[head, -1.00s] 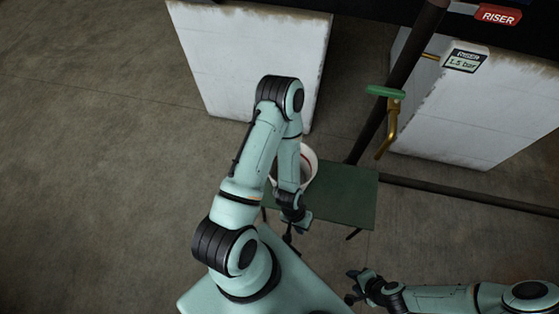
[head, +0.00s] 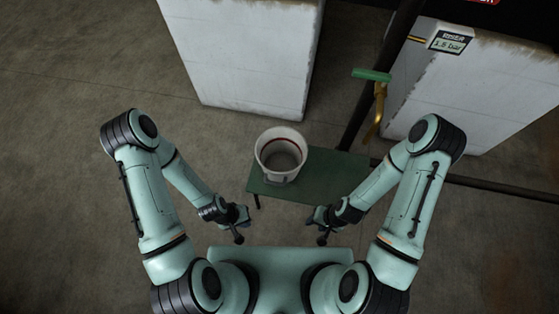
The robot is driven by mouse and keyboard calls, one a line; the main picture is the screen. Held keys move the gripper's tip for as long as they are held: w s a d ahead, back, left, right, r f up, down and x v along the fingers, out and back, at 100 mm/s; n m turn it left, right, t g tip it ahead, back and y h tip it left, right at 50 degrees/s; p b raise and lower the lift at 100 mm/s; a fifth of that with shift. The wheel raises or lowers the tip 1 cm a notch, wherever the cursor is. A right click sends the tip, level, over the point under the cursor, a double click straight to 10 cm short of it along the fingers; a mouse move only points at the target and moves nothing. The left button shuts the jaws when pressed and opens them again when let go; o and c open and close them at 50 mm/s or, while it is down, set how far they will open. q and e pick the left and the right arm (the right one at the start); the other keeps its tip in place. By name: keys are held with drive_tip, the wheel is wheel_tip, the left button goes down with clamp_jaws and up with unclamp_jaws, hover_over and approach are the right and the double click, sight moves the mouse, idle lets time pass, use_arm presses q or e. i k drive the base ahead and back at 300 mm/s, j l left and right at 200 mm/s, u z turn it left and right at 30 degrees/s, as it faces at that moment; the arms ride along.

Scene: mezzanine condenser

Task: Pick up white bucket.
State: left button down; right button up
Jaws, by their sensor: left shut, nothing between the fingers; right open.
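The white bucket (head: 266,164) stands upright on the left part of a low green table (head: 325,180) in the head view. It has a dark red line around its inside and looks empty. My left gripper (head: 239,232) is shut and empty, in front of the bucket and a little to its left, apart from it. My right gripper (head: 322,233) is open and empty, in front of the table and to the right of the bucket. Neither gripper touches the bucket.
A white block (head: 245,50) stands behind the bucket, and another white block (head: 445,85) with a pressure display (head: 451,39) stands at the right. The table's right part is bare.

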sight(281, 152)
drive_tip(key=l+u, duration=0.15)
drive_tip(key=i+j+z, duration=0.15)
drive_tip(key=j+z, duration=0.2)
drive_tip(key=j, duration=0.55)
drive_tip(key=j+z, duration=0.3)
drive_tip(key=j, duration=0.6)
drive_tip(key=i, duration=0.05)
